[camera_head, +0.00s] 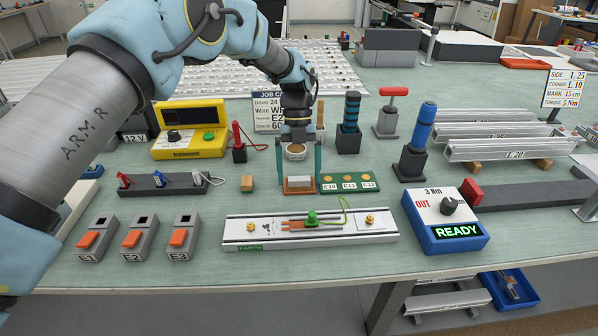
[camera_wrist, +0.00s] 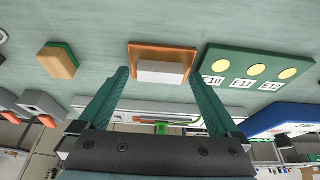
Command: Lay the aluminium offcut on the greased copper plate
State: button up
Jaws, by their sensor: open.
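The copper plate (camera_head: 288,191) is a small orange-brown plate on the green bench mat, just left of a green board. It also shows in the wrist view (camera_wrist: 160,48). My gripper (camera_head: 301,176) is low over the plate and open. In the wrist view its two teal fingers (camera_wrist: 160,78) stand on either side of the offcut, with a gap to each side. Grease on the plate cannot be made out.
The green board (camera_head: 348,182) marked E10, E11, E12 is close to the right. A tan block (camera_head: 247,184) is to the left. A long rail (camera_head: 240,243) marked EARTH lies in front, with a blue READY box (camera_head: 445,222) to its right. Bare mat surrounds the plate's left side.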

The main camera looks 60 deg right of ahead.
jog(key=b+v, duration=0.3)
jog(key=v, duration=0.9)
jog(key=shift+r, duration=0.2)
jog(key=shift+a, duration=0.1)
jog(key=w+a+r+n+h, duration=0.1)
jog(key=w+a+n, duration=0.35)
jog(key=w, duration=0.25)
jog(key=w+a+r+n+h, duration=0.1)
jog(key=w+a+n, duration=0.2)
jog(key=w+n, duration=0.3)
jog(key=w+a+n+t+h, duration=0.1)
jog(key=w+a+n, duration=1.1)
jog(key=a, duration=0.5)
jog(key=w+a+n+t, duration=0.1)
jog(key=w+a+n, duration=0.2)
jog(key=a+n, duration=0.75)
jog(key=s+a+n, duration=0.3)
jog(key=a+n, duration=0.1)
jog(key=a, duration=0.4)
jog(key=s+a+f+n+t, duration=0.1)
jog(key=s+a+n, duration=0.2)
jog(key=a, duration=0.6)
jog(key=s+a+f+n+t+h, duration=0.1)
jog(key=s+a+n, duration=0.2)
jog(key=a, duration=0.6)
jog(key=n, duration=0.2)
jog(key=shift+s+f+n, duration=0.2)
jog(key=shift+f+n, duration=0.05)
jog(key=shift+n, duration=0.15)
jog(key=shift+a, duration=0.1)
